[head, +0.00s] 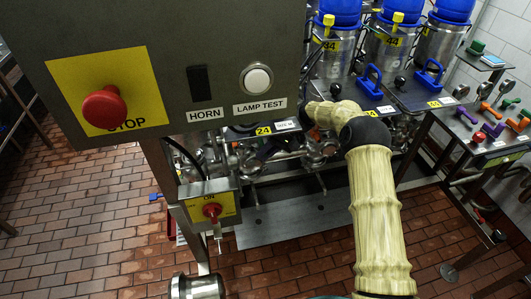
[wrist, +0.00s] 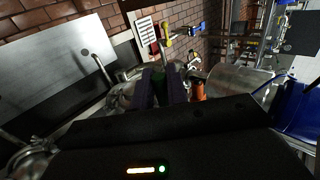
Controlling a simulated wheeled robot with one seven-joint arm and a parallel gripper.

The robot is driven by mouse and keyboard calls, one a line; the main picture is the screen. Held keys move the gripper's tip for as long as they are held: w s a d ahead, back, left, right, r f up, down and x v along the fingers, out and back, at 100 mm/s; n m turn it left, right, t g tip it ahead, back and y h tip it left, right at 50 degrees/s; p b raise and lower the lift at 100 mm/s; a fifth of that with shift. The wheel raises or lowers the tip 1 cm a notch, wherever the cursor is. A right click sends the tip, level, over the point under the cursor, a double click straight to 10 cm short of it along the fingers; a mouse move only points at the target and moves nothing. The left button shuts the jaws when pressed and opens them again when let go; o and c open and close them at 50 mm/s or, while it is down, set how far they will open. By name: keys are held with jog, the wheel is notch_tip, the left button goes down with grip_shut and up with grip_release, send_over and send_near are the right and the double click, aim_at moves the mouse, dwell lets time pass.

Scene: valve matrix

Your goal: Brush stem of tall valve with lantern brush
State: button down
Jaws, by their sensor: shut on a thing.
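In the wrist view my gripper (wrist: 165,88) shows as two dark purplish fingers, closed on a dark greenish thing (wrist: 182,70). Little of that thing shows, and I cannot tell for sure that it is the lantern brush. The tall valve cannot be told apart with certainty. Pipe and valve parts (head: 318,152) show beside the arm. An orange part (wrist: 197,90) and a steel cylinder (wrist: 235,80) are right of the fingers.
A control box with a red stop button (head: 104,107) fills the upper left. A red switch on a yellow plate (head: 210,207) hangs below it. Steel vessels with blue tops (head: 388,50) stand behind. A side table (head: 478,125) at right carries coloured tools. Brick floor is open in front.

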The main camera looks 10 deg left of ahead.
jog(key=s+d+b, duration=0.1)
jog(key=s+d, duration=0.4)
jog(key=s, duration=0.6)
jog(key=shift+s+d, duration=0.25)
jog(key=shift+d, duration=0.05)
dwell(0.8)
dwell(0.5)
jog(key=w+d+f+m+t+h, duration=0.2)
jog(key=d+f+m+t, duration=0.4)
jog(key=d+m, duration=0.3)
jog(key=w+d+f+m+t+h, duration=0.2)
jog(key=d+f+m+t, duration=0.4)
jog(key=d+m, duration=0.25)
jog(key=s+d+r+m+t+h, duration=0.1)
jog(key=d+r+m+h, duration=0.1)
jog(key=d+m+h, duration=0.2)
jog(key=d+m, duration=0.1)
jog(key=d, duration=0.1)
jog(key=shift+d+m+p, duration=0.3)
jog(key=shift+m+p, duration=0.05)
